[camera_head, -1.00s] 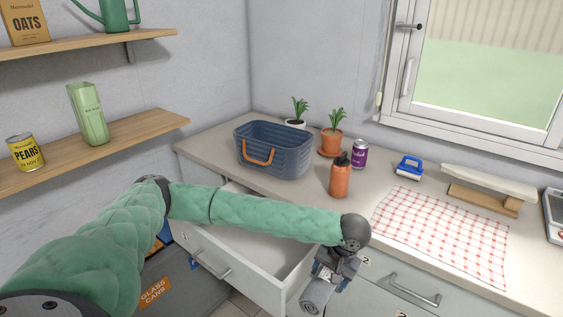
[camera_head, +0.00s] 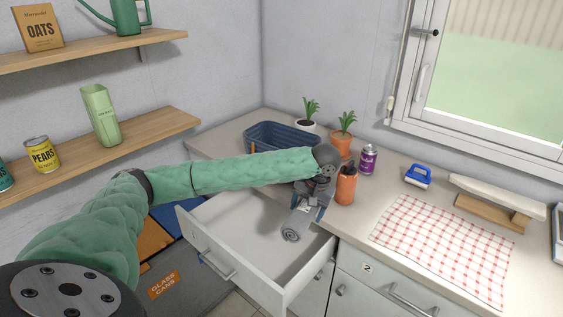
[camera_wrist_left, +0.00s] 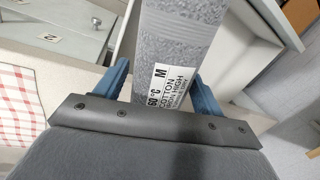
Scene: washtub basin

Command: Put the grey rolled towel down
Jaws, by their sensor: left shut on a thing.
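The grey rolled towel (camera_head: 297,224) is held by my left gripper (camera_head: 309,203) at the right side of the open drawer (camera_head: 236,240). In the left wrist view the towel (camera_wrist_left: 175,40) lies between the two blue fingers, with a white care label facing the camera. The left gripper (camera_wrist_left: 160,85) is shut on it. The towel hangs tilted over the drawer's opening; whether it touches the drawer floor I cannot tell. The drawer's visible floor is bare. My right gripper is not in view.
On the counter stand a blue basket (camera_head: 262,136), partly hidden by my arm, an orange bottle (camera_head: 346,188), a purple can (camera_head: 368,160) and potted plants (camera_head: 343,138). A checkered cloth (camera_head: 440,245) lies at right. A glass-cans bin (camera_head: 170,288) stands below the drawer's left side.

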